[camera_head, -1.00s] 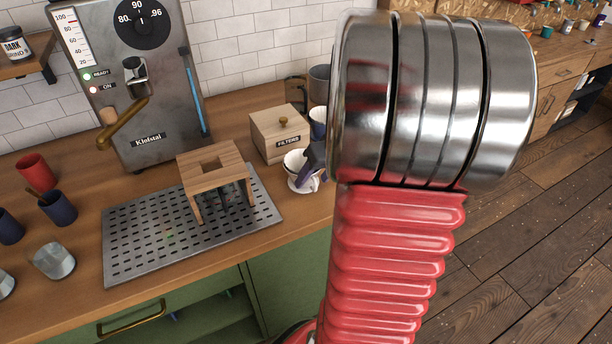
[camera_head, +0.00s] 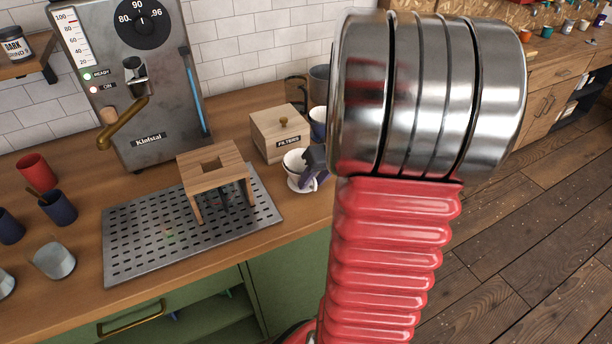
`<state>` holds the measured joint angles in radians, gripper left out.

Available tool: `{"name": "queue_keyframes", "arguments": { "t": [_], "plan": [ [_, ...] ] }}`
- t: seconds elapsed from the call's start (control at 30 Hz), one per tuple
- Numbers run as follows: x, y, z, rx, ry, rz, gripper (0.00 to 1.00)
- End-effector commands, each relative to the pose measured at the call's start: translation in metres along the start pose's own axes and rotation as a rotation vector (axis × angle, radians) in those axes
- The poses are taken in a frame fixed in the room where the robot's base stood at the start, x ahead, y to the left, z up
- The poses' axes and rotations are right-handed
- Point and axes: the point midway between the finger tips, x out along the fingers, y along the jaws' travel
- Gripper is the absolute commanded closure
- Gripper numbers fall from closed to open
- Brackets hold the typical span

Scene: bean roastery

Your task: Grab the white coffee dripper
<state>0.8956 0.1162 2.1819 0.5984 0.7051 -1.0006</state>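The white coffee dripper (camera_head: 295,161) stands upright on the wooden counter, right of the drip tray and in front of the filter box. A dark grey-purple part, which looks like the end of my gripper (camera_head: 314,164), is at the dripper's right side and covers part of it. I cannot tell whether it touches the dripper. My large red and chrome arm hides the rest of the gripper, so its opening does not show.
A wooden stand (camera_head: 213,170) is on the perforated metal tray (camera_head: 150,237), left of the dripper. The coffee machine (camera_head: 160,125) stands at the back left. Several cups are at the far left.

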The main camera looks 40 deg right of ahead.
Motion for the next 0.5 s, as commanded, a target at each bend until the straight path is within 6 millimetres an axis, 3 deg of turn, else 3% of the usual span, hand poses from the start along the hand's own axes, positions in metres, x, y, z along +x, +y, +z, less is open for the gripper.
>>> {"name": "queue_keyframes", "arguments": {
  "t": [0.43, 0.5],
  "plan": [
    [0.0, 0.0, -0.0001, 0.0, 0.0, 0.0, 1.0],
    [0.0, 0.0, -0.0001, 0.0, 0.0, 0.0, 1.0]
  ]
}}
